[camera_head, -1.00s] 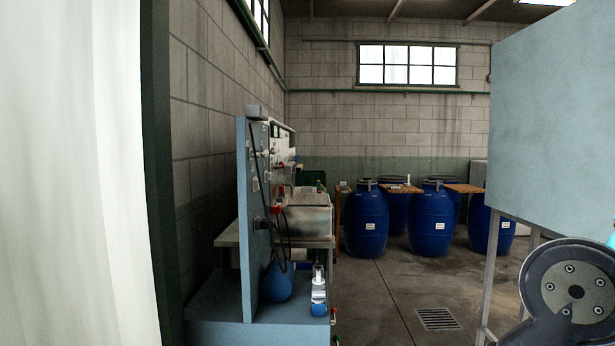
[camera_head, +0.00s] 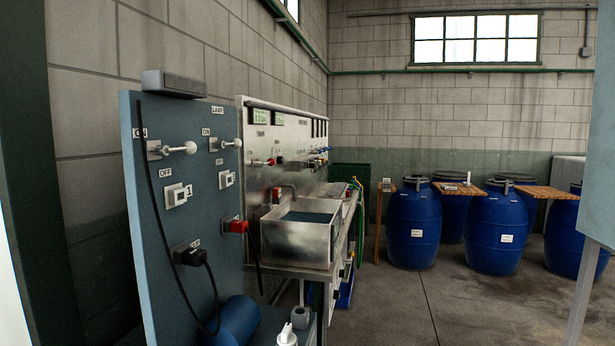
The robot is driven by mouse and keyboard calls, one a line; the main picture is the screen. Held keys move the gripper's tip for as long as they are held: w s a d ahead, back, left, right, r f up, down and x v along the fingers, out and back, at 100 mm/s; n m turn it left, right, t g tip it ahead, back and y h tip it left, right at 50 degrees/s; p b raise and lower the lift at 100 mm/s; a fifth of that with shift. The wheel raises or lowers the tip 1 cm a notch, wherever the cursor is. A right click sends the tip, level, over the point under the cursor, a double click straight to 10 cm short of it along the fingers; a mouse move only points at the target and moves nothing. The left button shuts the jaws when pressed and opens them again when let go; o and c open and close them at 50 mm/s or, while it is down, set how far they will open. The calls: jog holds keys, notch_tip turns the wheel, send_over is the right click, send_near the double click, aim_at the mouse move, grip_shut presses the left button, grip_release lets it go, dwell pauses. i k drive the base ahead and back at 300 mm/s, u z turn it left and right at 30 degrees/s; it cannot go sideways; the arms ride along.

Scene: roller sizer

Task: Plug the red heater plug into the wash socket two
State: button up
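A blue panel (camera_head: 150,230) stands at the left and carries sockets and levers. A red block (camera_head: 237,226), which looks like the red plug, sits at the panel's right edge on a dark mount. A black plug (camera_head: 191,256) with a black cable is in a lower outlet of the panel. Two pale square sockets or switches, a left one (camera_head: 178,194) and a right one (camera_head: 226,180), sit above it. Their labels are too small to read, so I cannot tell which is wash socket two. My gripper is not in view.
Two white-knobbed levers (camera_head: 178,149) are on the panel. A steel sink (camera_head: 300,235) stands behind it. A blue round vessel (camera_head: 235,320) and a white-topped item (camera_head: 287,336) are at the panel's foot. Blue barrels (camera_head: 413,228) stand at the back. Floor (camera_head: 405,300) is clear at right.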

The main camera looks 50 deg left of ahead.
aim_at(237, 226)
jog(key=i, duration=1.1)
jog(key=u, duration=0.8)
jog(key=i, duration=0.8)
jog(key=u, duration=1.35)
jog(key=i, duration=0.35)
jog(key=u, duration=0.25)
